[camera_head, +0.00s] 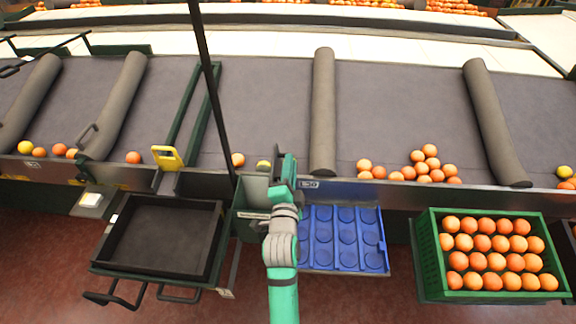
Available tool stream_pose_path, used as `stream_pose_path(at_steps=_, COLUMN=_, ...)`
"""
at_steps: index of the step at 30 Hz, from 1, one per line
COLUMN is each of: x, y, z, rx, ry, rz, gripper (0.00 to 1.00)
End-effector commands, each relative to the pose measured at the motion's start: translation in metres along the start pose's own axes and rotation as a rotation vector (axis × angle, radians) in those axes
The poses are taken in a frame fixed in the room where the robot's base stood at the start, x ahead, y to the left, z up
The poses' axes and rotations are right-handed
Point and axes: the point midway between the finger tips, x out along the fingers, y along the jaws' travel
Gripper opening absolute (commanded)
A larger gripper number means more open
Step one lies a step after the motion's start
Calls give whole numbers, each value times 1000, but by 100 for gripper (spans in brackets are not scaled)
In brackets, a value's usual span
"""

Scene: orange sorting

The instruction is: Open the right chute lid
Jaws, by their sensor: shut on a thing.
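My teal and grey arm reaches up from the bottom centre. My gripper (281,184) is at the front edge of the conveyor, just above and right of an open grey-green chute box (248,198). It is shut on the right chute lid, of which only a dark upright edge (277,153) seems to show beside the wrist. My gripper hides most of the lid and the contact with it, and the lid's exact angle cannot be told. A yellow handle piece (168,157) stands on the conveyor edge further left.
A black tray (212,270) is left of my arm and a blue tray with round hollows (322,253) is right. A green crate (430,262) of oranges stands at far right. A thin dark post (208,75) rises left of my gripper. Loose oranges (424,160) lie along the conveyor (400,100).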

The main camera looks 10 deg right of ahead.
Motion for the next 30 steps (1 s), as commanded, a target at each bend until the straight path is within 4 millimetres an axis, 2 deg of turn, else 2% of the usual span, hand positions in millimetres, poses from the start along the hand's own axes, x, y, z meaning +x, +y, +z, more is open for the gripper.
stream_pose_path(at_steps=1, x=0, y=5, z=2, rx=-2, ry=-4, rz=10, gripper=0)
stream_pose_path(at_steps=7, x=0, y=6, z=3, rx=-3, ry=-5, rz=11, gripper=0)
stream_pose_path(at_steps=8, x=0, y=6, z=3, rx=-3, ry=-5, rz=11, gripper=15)
stream_pose_path(at_steps=9, x=0, y=6, z=3, rx=-3, ry=-5, rz=11, gripper=24)
stream_pose_path(at_steps=10, x=0, y=5, z=3, rx=-3, ry=-5, rz=11, gripper=30)
stream_pose_path(at_steps=22, x=-6, y=2, z=2, rx=-2, ry=-3, rz=5, gripper=30)
stream_pose_path(at_steps=26, x=-22, y=3, z=2, rx=-3, ry=-4, rz=5, gripper=30)
stream_pose_path(at_steps=30, x=-47, y=3, z=2, rx=-3, ry=-4, rz=7, gripper=30)
